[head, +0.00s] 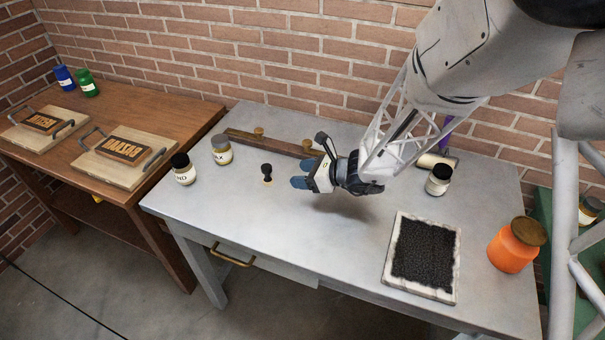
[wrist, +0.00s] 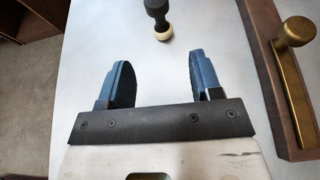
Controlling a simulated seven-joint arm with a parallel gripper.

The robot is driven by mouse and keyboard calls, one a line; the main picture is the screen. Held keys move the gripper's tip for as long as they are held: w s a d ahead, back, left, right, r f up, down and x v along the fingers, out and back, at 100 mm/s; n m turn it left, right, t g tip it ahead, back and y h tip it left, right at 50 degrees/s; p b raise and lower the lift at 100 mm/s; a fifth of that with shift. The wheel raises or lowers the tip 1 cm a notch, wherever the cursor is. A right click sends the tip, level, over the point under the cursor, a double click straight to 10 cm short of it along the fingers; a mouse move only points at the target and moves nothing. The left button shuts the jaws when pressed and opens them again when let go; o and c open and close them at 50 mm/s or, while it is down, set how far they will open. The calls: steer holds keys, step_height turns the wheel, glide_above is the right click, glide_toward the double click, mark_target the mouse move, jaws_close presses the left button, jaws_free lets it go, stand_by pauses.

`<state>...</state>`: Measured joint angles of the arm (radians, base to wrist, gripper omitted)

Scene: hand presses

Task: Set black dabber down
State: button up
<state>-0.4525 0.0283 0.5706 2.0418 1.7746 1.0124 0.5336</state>
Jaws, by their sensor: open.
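The black dabber (head: 267,172) stands upright on the grey metal table (head: 330,245), left of my gripper in the head view. In the wrist view the dabber (wrist: 159,16) has a black handle and a pale round base, and it lies beyond my fingertips, apart from them. My gripper (head: 298,174) is open and empty, its blue fingers pointing at the dabber. In the wrist view the gap between the fingers (wrist: 160,78) shows only bare table.
A wooden bar with brass knobs (head: 270,143) lies behind the dabber. A black inked slab (head: 424,255) and an orange jar (head: 514,246) are at right. The table's front middle is clear.

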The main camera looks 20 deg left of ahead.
stand_by(0.5)
steer(key=s+d+r+n+t+h, duration=0.1)
steer(key=s+d+r+n+h, duration=0.3)
steer(key=d, duration=1)
steer(key=s+d+r+n+h, duration=0.5)
steer(key=s+d+r+n, duration=0.3)
steer(key=d, duration=0.6)
steer(key=s+d+r+n+t+h, duration=0.1)
steer(key=s+d+r+n+h, duration=0.3)
steer(key=s+d+r, duration=0.5)
steer(key=s+d+n, duration=0.1)
steer(key=s+d, duration=0.1)
steer(key=d, duration=0.3)
steer(key=shift+d+r+n+t+h, duration=0.15)
steer(key=shift+r+n+t+h, duration=0.15)
steer(key=shift+r+n, duration=0.1)
